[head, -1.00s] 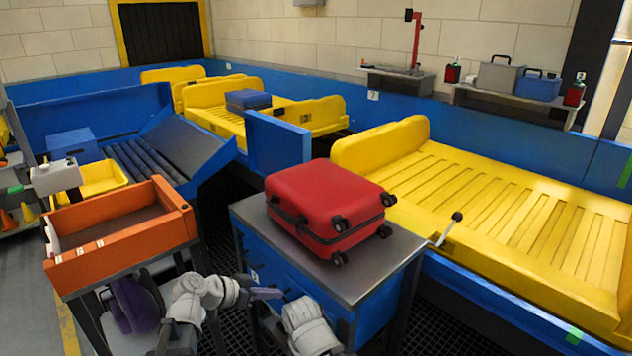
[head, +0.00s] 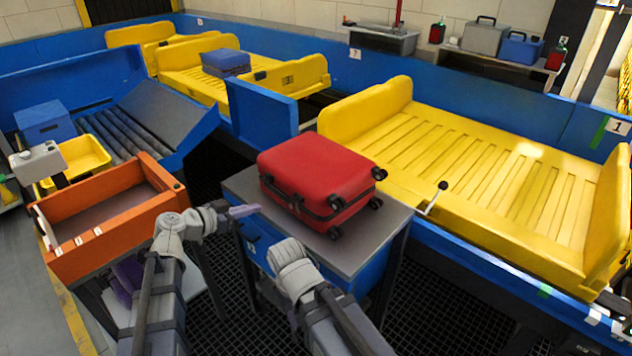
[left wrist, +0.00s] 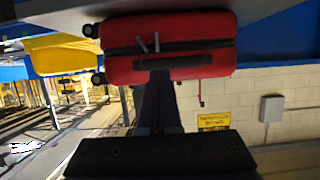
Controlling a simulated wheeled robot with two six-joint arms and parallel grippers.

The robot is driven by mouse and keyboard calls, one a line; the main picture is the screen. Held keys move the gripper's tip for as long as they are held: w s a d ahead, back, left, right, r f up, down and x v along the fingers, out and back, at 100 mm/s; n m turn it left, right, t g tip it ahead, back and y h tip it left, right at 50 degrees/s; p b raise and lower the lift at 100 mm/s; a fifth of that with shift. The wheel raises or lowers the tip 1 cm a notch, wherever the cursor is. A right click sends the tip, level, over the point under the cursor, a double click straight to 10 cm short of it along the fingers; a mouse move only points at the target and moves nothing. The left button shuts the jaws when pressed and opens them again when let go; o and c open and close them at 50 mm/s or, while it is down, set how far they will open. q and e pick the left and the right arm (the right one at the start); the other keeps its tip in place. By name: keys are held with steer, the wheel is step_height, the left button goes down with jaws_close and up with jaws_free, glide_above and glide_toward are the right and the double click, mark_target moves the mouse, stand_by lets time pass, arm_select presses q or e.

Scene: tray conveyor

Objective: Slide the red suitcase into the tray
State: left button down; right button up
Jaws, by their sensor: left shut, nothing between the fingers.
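The red suitcase (head: 315,172) lies flat on the grey-topped blue stand (head: 365,245), its wheels facing right toward the tray side. The yellow tray (head: 480,170) lies right of and behind the stand, with raised end walls. My left gripper (head: 250,210) is shut and empty, close to the left front side of the suitcase. In the left wrist view the shut fingers (left wrist: 155,85) point at the suitcase (left wrist: 190,70), overlapping the area of its black handle (left wrist: 185,62). I cannot tell whether they touch. My right gripper does not show; only the right arm's links appear.
An orange open box (head: 105,225) stands left of the stand. A small lever (head: 435,195) stands between the stand and the yellow tray. A blue upright panel (head: 262,112) is behind the suitcase. Another yellow tray (head: 285,80) holds a blue case (head: 226,62). The yellow tray beside the stand is empty.

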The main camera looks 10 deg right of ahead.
arm_select(q)
steer(key=b+x, duration=0.1)
steer(key=x, duration=0.1)
steer(key=f+b+x, duration=0.1)
steer(key=x, duration=0.2)
steer(key=shift+s+f, duration=0.1)
steer(key=w+d, duration=1.3)
steer(key=d, duration=0.4)
steer(key=shift+d, duration=0.25)
stand_by(1.5)
steer(key=shift+s, duration=0.1)
